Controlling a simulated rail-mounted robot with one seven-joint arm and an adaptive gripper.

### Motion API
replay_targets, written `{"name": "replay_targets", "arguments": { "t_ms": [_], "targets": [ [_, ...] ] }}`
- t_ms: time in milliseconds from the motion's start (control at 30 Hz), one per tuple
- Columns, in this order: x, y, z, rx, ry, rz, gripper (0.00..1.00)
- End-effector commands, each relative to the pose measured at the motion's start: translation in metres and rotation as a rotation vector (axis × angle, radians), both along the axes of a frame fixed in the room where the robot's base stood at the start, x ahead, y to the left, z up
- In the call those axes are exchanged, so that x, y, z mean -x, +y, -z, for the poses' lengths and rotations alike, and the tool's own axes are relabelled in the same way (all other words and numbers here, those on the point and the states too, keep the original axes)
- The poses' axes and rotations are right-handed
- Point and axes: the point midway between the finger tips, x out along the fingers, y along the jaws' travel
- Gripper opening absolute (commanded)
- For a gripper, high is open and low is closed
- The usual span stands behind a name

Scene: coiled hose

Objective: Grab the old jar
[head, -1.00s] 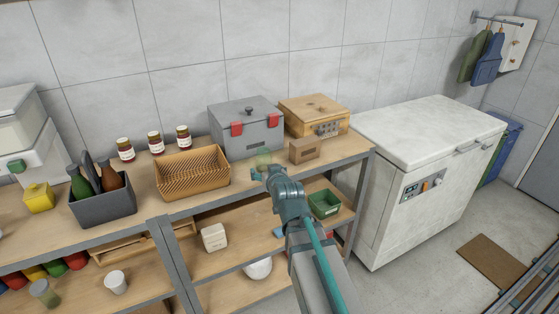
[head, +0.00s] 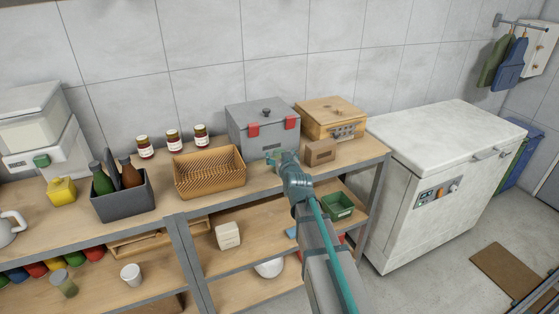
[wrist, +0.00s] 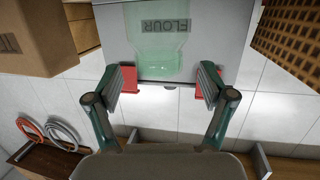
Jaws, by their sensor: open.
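The old jar is a pale green, see-through glass jar (wrist: 155,55), seen upside down in the wrist view against the front of a grey metal box. In the head view it stands on the top shelf, mostly hidden behind my gripper. My gripper (wrist: 162,88) is open and empty, with one finger to each side of the jar's line and the jar ahead between them. No finger clearly touches it. In the head view my gripper (head: 280,158) is at the shelf's front side, before the grey box (head: 261,131).
A small brown box (head: 320,152) stands close right of my gripper, with a wooden box (head: 331,118) behind it. A wicker basket (head: 209,172) is to the left. Several red-brown jars (head: 172,141) stand behind the basket. A white chest freezer (head: 440,180) is at right.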

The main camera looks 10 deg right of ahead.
Motion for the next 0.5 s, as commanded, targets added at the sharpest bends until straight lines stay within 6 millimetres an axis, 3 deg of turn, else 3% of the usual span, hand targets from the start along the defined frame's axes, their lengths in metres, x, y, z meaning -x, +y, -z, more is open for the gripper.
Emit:
{"name": "replay_targets", "arguments": {
  "t_ms": [33,200,433,500],
  "targets": [
    [-0.012,-0.001,-0.002,0.0,0.001,0.0,0.81],
    [-0.028,0.0,0.004,0.0,0.002,0.0,0.81],
    [-0.028,0.0,0.005,0.0,0.001,0.0,0.81],
    [-0.028,0.0,0.005,0.0,0.001,0.0,0.73]
  ]
}}
